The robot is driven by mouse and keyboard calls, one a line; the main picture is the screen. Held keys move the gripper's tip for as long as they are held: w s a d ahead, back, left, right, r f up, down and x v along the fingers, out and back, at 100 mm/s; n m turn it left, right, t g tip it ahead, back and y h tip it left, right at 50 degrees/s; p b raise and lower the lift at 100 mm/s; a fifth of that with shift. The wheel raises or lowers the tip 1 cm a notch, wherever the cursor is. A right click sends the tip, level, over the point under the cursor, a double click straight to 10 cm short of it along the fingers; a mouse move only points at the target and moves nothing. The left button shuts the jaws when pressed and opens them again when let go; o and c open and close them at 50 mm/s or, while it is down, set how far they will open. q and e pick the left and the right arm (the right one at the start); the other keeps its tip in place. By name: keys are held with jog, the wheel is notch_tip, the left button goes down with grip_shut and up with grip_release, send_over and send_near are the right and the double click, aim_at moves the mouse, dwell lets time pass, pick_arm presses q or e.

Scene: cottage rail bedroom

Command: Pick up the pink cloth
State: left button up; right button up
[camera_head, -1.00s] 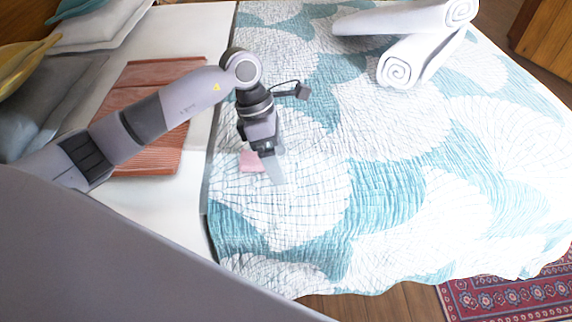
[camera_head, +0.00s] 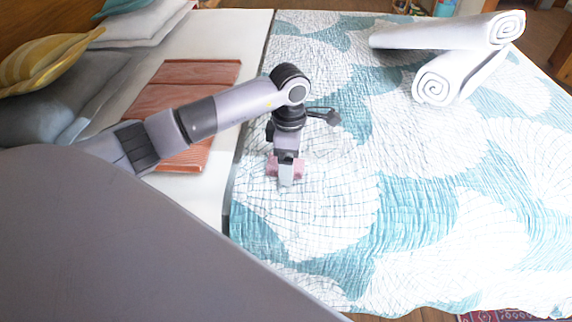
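The pink cloth (camera_head: 271,168) is a small piece on the blue and white quilt, near the quilt's left edge. My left gripper (camera_head: 286,178) points down over its middle, so pink shows on both sides of the fingers. The middle of the cloth is hidden behind the gripper. I cannot tell whether the fingers are closed on the cloth, or whether the cloth is raised off the quilt. My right gripper is not in view.
The quilt (camera_head: 420,200) is clear around the cloth. Two rolled white towels (camera_head: 440,85) lie at the back right. A folded orange-red textile (camera_head: 200,72) lies left on the white sheet, under my arm. Grey and yellow pillows (camera_head: 45,62) are at the far left.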

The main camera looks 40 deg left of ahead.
pick_arm(q)
jog(key=c, duration=1.1)
jog(key=shift+r, duration=0.15)
jog(key=shift+c, duration=0.2)
notch_tip(320, 180, up, 20)
jog(key=p, duration=0.3)
jog(key=o, duration=0.4)
jog(key=c, duration=0.3)
